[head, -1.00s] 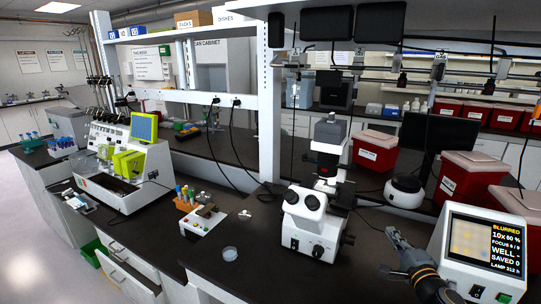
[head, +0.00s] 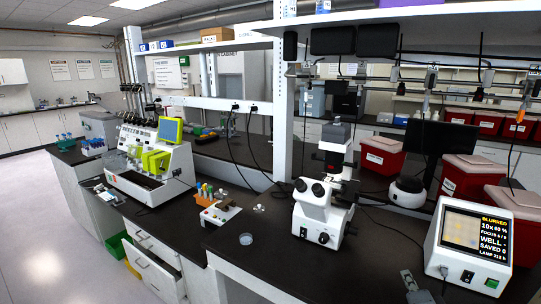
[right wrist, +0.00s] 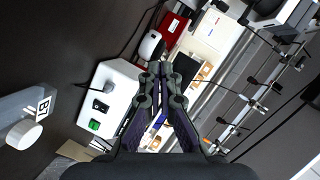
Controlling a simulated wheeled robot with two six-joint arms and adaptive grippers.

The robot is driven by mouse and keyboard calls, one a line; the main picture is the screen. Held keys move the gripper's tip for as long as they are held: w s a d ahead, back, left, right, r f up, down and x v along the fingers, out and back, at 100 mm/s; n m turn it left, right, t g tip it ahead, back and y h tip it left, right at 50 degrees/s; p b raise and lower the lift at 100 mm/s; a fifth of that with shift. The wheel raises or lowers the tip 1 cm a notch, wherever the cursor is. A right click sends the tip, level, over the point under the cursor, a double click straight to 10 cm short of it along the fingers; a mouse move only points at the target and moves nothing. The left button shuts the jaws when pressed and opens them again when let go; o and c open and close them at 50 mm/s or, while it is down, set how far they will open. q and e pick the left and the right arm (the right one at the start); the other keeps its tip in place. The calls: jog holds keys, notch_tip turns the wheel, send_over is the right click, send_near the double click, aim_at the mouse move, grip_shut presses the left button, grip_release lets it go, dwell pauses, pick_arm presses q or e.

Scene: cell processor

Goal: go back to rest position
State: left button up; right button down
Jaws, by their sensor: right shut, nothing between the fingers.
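My right gripper (head: 408,278) shows only at the bottom edge of the head view, low in front of the white screen box (head: 466,272). In the right wrist view my right gripper (right wrist: 160,68) has its fingers together, with nothing between them. The white screen box, with its black and green switches, lies beyond the fingers there (right wrist: 112,92). The white microscope (head: 318,215) stands upright on the dark bench, to the left of my right gripper and apart from it. My left gripper is not in view.
A cell processor (head: 150,165) with a green screen stands on the left bench. A tube rack (head: 218,212) and a small dish (head: 246,239) lie left of the microscope. Red bins (head: 382,157) stand behind. A drawer (head: 155,270) stands open. The floor at left is clear.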

jog(key=s+a+f+n+g+y, duration=0.1)
jog(key=s+a+f+n+g, duration=0.35)
jog(key=s, duration=0.35)
jog(key=s+a+f+n+g+y, duration=0.1)
jog(key=s+a+f+n+g, duration=0.25)
jog(key=s+n, duration=0.35)
jog(key=s+a+f+n+g+y, duration=0.1)
jog(key=s+a+f+n+g, duration=0.3)
jog(key=s, duration=0.5)
notch_tip(320, 180, down, 26)
jog(key=s+d, duration=0.1)
jog(key=s, duration=0.1)
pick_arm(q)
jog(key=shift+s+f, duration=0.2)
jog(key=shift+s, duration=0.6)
pick_arm(e)
jog(key=s+d+f+g, duration=0.1)
jog(key=s+f+g, duration=0.1)
jog(key=s+f, duration=1.6)
jog(key=shift+s+d, duration=0.2)
jog(key=shift+s, duration=0.35)
jog(key=shift+n, duration=0.25)
